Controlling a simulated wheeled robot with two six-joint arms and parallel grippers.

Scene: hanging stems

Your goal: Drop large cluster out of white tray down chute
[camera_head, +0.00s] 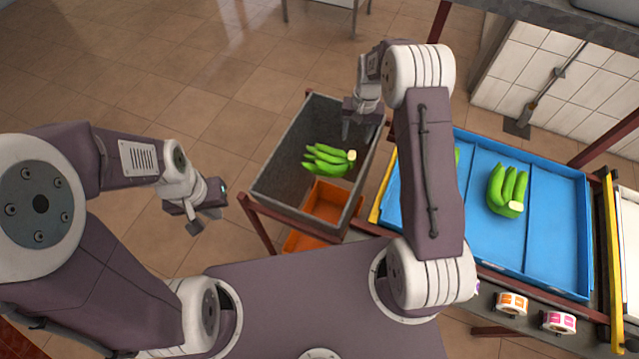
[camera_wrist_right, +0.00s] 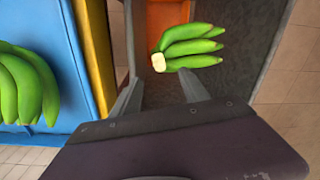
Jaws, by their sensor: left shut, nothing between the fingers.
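A green banana cluster (camera_head: 330,160) is over the inside of the grey chute (camera_head: 280,165), apart from my grippers; I cannot tell whether it rests there or is in the air. In the right wrist view the cluster (camera_wrist_right: 190,48) lies beyond the fingertips, its pale cut end toward them. My right gripper (camera_head: 358,130) is above the chute's far right side, open and empty; its spread fingers also show in the wrist view (camera_wrist_right: 160,92). My left gripper (camera_head: 206,221) is shut and empty, left of the chute. A white surface (camera_head: 628,220), possibly the white tray, is cut off at the right edge.
A blue tray (camera_head: 560,230) with dividers stands right of the chute and holds another banana cluster (camera_head: 507,189); more green shows partly behind my right arm. An orange crate (camera_head: 328,204) shows under the chute opening. Label rolls (camera_head: 512,304) sit in front of the blue tray.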

